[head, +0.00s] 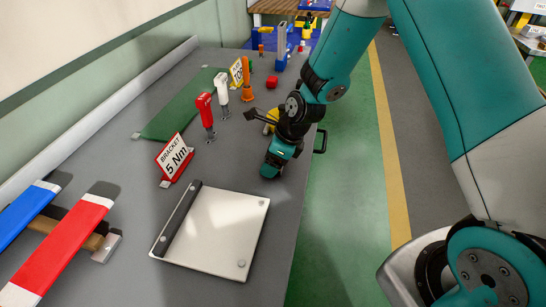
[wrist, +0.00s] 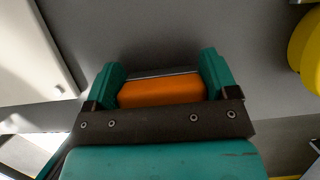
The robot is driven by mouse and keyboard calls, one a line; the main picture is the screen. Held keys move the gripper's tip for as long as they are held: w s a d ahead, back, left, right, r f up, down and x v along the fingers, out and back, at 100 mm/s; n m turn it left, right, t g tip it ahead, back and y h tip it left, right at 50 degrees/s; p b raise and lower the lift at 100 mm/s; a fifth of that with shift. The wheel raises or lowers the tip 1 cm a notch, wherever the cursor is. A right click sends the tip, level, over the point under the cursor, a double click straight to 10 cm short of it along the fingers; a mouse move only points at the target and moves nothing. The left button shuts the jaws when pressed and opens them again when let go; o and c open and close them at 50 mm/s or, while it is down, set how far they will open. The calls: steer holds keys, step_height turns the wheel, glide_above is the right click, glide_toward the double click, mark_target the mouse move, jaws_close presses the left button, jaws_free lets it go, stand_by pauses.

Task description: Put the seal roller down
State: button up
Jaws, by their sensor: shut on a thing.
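My gripper (head: 271,168) is low over the right edge of the grey bench, near the white plate. In the wrist view its two teal fingers (wrist: 160,76) are shut on the seal roller (wrist: 160,92), of which an orange block-like part shows between them. A thin grey edge shows along its far side. The rest of the roller is hidden by the gripper, and it cannot be made out in the head view. I cannot tell whether it touches the bench (head: 133,235).
A white plate with a dark bar (head: 220,235) lies in front of my gripper. A yellow round thing (head: 271,119) is close behind it, also in the wrist view (wrist: 306,52). A bracket sign (head: 175,160), red (head: 206,110) and white tools stand left. Bare bench lies between.

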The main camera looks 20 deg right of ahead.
steer(key=shift+f, duration=0.15)
steer(key=o, duration=0.9)
steer(key=shift+c, duration=0.2)
steer(key=b+v, duration=0.1)
steer(key=v, duration=1.1)
steer(key=s+a+r+n+g, duration=0.1)
steer(key=s+a+r+n, duration=0.1)
steer(key=s+r+n, duration=0.2)
steer(key=s+a+r+n, duration=0.3)
steer(key=s+n, duration=0.8)
steer(key=n, duration=0.6)
steer(key=s+a+r+n+g, duration=0.1)
steer(key=s+r+n, duration=0.3)
steer(key=s+n, duration=0.4)
steer(key=shift+a+r+n+g, duration=0.35)
steer(key=shift+a+n, duration=0.4)
steer(key=shift+n, duration=0.75)
